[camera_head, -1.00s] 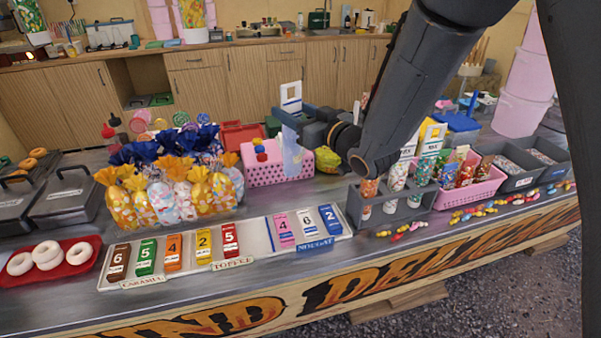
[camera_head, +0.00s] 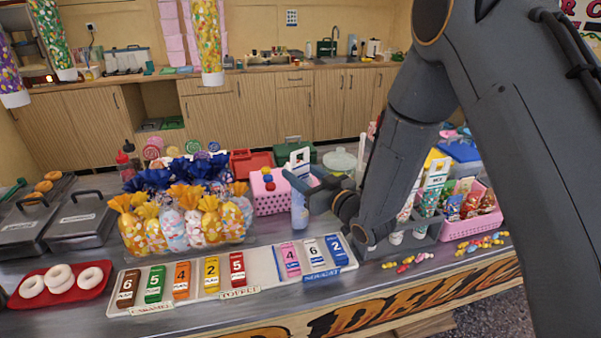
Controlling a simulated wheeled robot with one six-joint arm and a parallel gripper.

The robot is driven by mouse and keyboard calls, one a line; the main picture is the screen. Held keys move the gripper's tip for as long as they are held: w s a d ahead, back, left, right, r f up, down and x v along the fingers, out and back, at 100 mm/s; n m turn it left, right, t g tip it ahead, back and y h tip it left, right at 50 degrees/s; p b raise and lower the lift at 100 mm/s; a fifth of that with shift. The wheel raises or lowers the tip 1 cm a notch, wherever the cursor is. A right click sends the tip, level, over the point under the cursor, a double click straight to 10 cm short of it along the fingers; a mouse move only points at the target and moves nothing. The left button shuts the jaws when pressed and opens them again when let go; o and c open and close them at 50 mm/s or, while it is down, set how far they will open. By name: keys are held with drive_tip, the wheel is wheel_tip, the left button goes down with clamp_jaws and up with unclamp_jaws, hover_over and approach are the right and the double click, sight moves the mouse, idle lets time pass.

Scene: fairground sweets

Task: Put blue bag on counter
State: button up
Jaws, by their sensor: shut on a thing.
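My gripper (camera_head: 299,183) is left of my forearm, above the counter (camera_head: 215,306). It is shut on a pale blue bag (camera_head: 299,212), which hangs roughly upright below the jaws. The bag is just behind the white nougat tray and in front of the pink dotted basket. I cannot tell whether its lower end touches the counter. My wrist and forearm hide part of the counter to the right. Several bags with dark blue tops (camera_head: 183,171) stand in a clear tray at left, behind bags with orange tops (camera_head: 208,217).
The pink dotted basket (camera_head: 272,202) stands behind the held bag. The number-block trays (camera_head: 199,294) lie in front. A grey cup rack (camera_head: 418,242) stands right, below my arm, with loose sweets (camera_head: 408,262) before it. A bare counter strip lies between the bag tray and number blocks.

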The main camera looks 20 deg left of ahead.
drive_tip(key=shift+f, duration=0.1)
drive_tip(key=o, duration=1.1)
drive_tip(key=shift+b+v, duration=2.15)
drive_tip(key=shift+v, duration=3.85)
